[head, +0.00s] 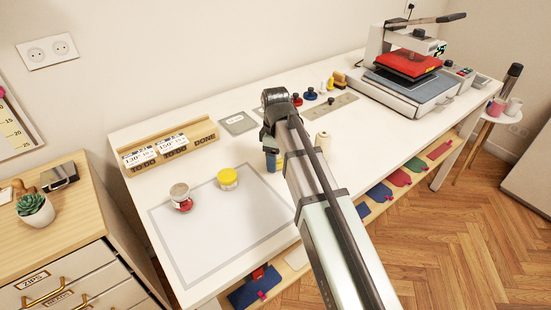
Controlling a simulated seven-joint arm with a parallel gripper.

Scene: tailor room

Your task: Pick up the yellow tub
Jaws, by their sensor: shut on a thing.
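My gripper (269,140) points down over the worktable, left of my arm, and is largely hidden by my own wrist. It is shut on a small blue and yellow item (271,162), which shows just below it and is partly covered by my arm. I cannot tell the item's full shape or whether it touches the table. A low tub with a yellow lid (228,178) stands upright to the left, at the back edge of the grey-bordered mat (215,235), apart from my gripper.
A wooden card rack (168,150) is behind. A pale thread spool (323,141) stands close right of my arm. A heat press (405,75) fills the far right. The front of the mat is clear.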

